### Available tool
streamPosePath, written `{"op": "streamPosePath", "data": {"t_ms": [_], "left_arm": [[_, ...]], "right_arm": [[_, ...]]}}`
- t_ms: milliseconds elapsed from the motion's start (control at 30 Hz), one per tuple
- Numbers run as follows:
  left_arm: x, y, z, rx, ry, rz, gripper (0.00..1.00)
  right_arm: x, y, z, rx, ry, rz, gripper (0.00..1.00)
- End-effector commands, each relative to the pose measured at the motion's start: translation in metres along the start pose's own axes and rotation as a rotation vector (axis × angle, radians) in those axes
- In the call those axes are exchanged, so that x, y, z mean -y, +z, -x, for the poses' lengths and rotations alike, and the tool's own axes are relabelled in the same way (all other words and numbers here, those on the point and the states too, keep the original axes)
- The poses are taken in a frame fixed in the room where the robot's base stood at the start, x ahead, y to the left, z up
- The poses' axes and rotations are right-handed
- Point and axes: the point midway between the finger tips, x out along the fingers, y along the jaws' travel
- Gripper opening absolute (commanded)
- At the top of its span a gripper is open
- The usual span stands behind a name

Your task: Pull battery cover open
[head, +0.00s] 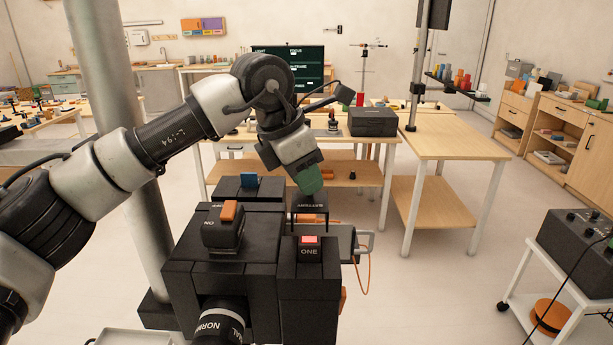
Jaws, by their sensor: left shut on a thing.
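The battery cover (310,208) is a small black plate with lettering at the back right of a black block-shaped device (222,268). It stands up behind the red "ONE" button (310,240). My left gripper (311,188), with green fingers, reaches down from above and is shut on the cover's upper edge. The fingers hide part of that edge, and the exact contact is hard to see. My right gripper is out of view.
An orange "ON" switch (229,211), a "NORMAL" dial (220,322) and a blue part (249,182) are close by on the device. An orange cable (367,273) hangs at its right. A white cart (555,300) stands at far right; floor between is clear.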

Motion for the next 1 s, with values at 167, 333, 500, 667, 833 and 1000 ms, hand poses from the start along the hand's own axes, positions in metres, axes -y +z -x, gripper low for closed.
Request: {"op": "streamPosePath", "data": {"t_ms": [167,333,500,667,833,1000], "left_arm": [[0.001,0.001,0.003,0.005,0.001,-0.002,0.36],[0.001,0.001,0.002,0.003,0.0,-0.002,0.48],[0.001,0.001,0.002,0.002,-0.001,-0.002,0.48],[0.001,0.001,0.012,0.004,0.002,-0.002,0.48],[0.001,0.0,0.044,0.006,0.004,-0.001,0.48],[0.002,0.0,0.079,0.006,0.002,-0.002,0.48]], "right_arm": [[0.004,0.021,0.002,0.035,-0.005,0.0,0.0],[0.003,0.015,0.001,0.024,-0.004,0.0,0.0],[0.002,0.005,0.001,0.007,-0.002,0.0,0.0],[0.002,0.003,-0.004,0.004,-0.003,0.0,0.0],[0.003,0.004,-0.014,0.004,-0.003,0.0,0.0],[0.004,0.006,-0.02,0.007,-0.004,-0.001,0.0]]}}
